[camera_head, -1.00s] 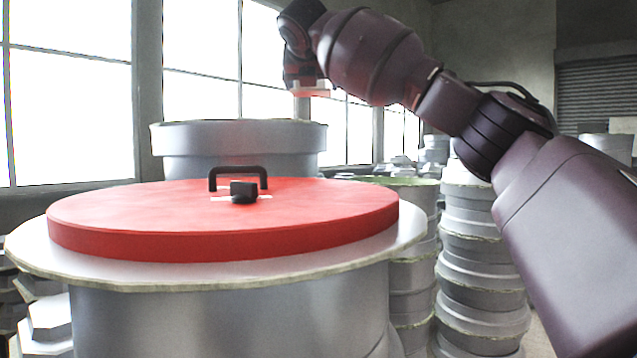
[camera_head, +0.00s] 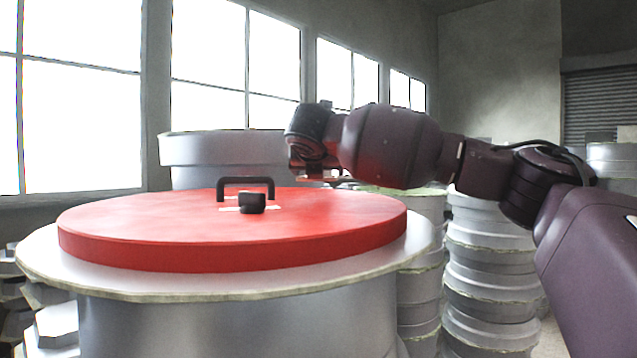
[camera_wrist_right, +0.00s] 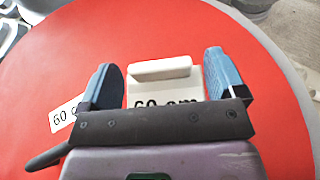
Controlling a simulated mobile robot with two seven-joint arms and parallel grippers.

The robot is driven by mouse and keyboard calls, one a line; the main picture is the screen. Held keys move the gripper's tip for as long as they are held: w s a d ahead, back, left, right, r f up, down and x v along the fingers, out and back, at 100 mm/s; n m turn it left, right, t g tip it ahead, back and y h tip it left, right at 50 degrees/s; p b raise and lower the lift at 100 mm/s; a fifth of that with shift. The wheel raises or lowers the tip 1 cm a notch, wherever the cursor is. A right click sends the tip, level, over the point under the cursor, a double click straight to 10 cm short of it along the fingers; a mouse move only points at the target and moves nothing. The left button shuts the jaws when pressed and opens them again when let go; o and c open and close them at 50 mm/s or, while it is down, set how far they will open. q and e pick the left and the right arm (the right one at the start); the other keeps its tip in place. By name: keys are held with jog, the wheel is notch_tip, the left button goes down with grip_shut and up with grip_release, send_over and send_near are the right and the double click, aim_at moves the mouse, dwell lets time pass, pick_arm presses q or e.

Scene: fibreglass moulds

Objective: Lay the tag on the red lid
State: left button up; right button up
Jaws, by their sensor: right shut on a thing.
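The red lid (camera_head: 150,225) lies flat on a large round grey mould, and its surface fills much of the right wrist view (camera_wrist_right: 50,70). It bears a black handle (camera_head: 245,182) and a white marking (camera_wrist_right: 66,116) reading "60 c", partly hidden by a finger. My right gripper (camera_wrist_right: 163,78) is shut on the white tag (camera_wrist_right: 160,68), which has a raised ridge and "60 cm" lettering partly covered by the gripper. In the head view my right gripper (camera_head: 322,178) is low over the lid's far right part. Contact between tag and lid cannot be told. My left gripper is not in view.
A small black block (camera_head: 252,203) stands on the lid near the handle. The pale mould flange (camera_head: 130,285) surrounds the lid. Another grey mould (camera_head: 220,150) stands behind, and stacked moulds (camera_head: 490,290) stand to the right. The lid's front is clear.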

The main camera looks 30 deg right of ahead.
jog(key=shift+f, duration=1.75)
jog(key=shift+f, duration=0.15)
jog(key=o, duration=0.6)
jog(key=shift+o, duration=0.2)
jog(key=shift+s+r, duration=0.1)
jog(key=shift+r, duration=0.15)
jog(key=b+v, duration=0.2)
jog(key=v, duration=0.9)
jog(key=shift+s+a, duration=0.25)
jog(key=shift+s, duration=0.05)
